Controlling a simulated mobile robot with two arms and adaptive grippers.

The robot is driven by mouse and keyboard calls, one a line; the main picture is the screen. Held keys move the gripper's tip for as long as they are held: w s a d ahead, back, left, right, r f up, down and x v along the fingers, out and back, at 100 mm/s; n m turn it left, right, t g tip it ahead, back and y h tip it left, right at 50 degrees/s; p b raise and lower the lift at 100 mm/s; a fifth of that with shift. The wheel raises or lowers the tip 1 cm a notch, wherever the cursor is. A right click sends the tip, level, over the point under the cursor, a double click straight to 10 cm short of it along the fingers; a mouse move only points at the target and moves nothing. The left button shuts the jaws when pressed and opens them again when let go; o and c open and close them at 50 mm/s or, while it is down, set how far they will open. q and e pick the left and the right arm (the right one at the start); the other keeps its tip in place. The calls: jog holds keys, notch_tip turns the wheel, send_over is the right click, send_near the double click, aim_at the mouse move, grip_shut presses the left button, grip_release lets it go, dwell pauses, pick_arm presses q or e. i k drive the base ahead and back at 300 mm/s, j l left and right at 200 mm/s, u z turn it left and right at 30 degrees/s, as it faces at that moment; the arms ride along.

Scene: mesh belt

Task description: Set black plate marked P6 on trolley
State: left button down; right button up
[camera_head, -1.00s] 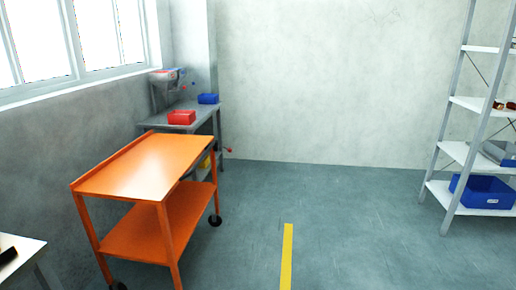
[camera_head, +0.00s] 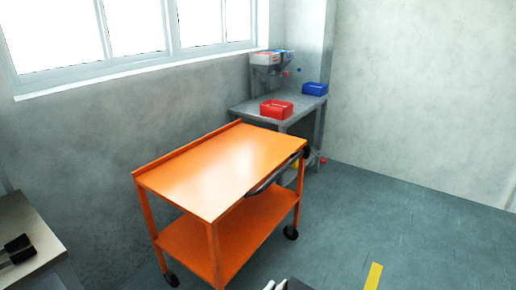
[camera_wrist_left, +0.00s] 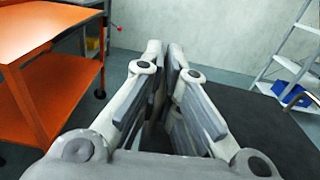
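The orange trolley (camera_head: 222,170) stands left of centre in the head view, with a bare top and a lower shelf. Its side also shows at the left of the left wrist view (camera_wrist_left: 45,30). My left gripper (camera_wrist_left: 165,48) is in the wrist view, its two fingers close together with a narrow gap; whether something thin is between them is unclear. A large dark flat panel (camera_wrist_left: 262,125) lies right of the fingers, possibly the black plate; no P6 mark shows. My right gripper is not identifiable.
A grey bench (camera_head: 262,107) behind the trolley carries a red bin (camera_head: 277,110) and a blue bin (camera_head: 315,89). A table (camera_head: 30,240) with black items stands at lower left.

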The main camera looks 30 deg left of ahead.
aim_at(195, 180)
jog(key=i+u, duration=0.3)
jog(key=i, duration=0.15)
jog(key=i+l+u, duration=0.15)
jog(key=i+u, duration=0.15)
jog(key=i+l+u, duration=0.3)
jog(key=i, duration=0.25)
jog(key=i+u, duration=0.2)
jog(key=u, duration=0.2)
jog(key=i+l+u, duration=0.2)
jog(key=u, duration=0.15)
jog(key=i+l+u, duration=0.2)
jog(key=u, duration=0.2)
jog(key=i+l+u, duration=0.15)
jog(key=u, duration=0.2)
jog(key=i+l+u, duration=0.2)
jog(key=l+u, duration=0.25)
jog(key=l, duration=0.15)
jog(key=i+l+u, duration=0.2)
jog(key=l, duration=0.15)
